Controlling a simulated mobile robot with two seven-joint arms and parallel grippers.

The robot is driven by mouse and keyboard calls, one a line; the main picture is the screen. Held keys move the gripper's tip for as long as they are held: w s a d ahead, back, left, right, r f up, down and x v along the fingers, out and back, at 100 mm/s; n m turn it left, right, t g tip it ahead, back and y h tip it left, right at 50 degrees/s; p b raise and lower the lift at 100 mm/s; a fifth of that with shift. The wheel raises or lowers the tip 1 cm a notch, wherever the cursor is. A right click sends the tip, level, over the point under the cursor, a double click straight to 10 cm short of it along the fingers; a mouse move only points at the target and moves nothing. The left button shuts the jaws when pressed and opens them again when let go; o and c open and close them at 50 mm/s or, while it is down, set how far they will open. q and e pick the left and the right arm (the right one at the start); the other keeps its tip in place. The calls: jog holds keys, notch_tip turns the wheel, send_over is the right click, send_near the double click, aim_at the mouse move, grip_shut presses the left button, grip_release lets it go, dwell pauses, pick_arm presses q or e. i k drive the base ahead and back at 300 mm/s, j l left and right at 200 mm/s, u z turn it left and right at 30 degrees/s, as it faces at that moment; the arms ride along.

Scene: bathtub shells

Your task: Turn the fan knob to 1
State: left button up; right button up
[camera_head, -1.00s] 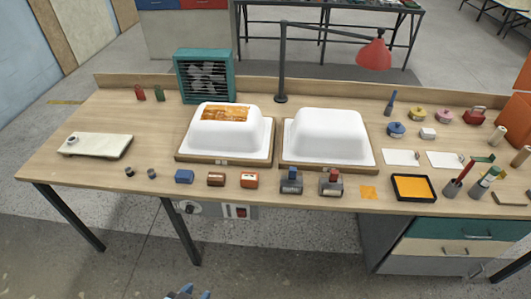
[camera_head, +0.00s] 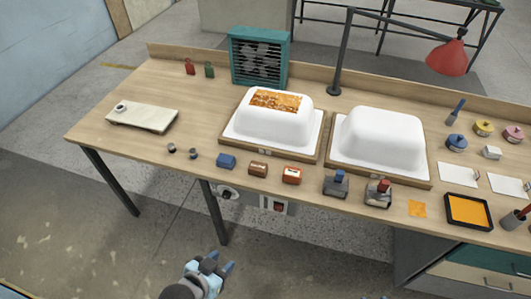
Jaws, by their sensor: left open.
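The teal box fan (camera_head: 285,62) with a dark grille stands at the back left of the wooden table. A small round knob (camera_head: 228,193) shows on a grey panel below the table's front edge; its setting is too small to read. My right gripper is not in view.
A red switch (camera_head: 278,206) sits right of the knob. A dark table leg (camera_head: 213,213) stands near the knob. Two white tub shells (camera_head: 375,140) and several small blocks are on the table (camera_head: 165,80). A red lamp (camera_head: 446,58) stands behind. Floor left of my gripper is clear.

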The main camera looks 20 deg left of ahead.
aim_at(227, 194)
jog(key=u, duration=0.9)
jog(key=i+j+z, duration=0.35)
jog(key=j, duration=0.8)
jog(key=i+j+z, duration=0.15)
jog(key=j+z, duration=0.2)
jog(key=j, duration=0.8)
jog(key=j+z, duration=0.35)
jog(key=j, duration=0.9)
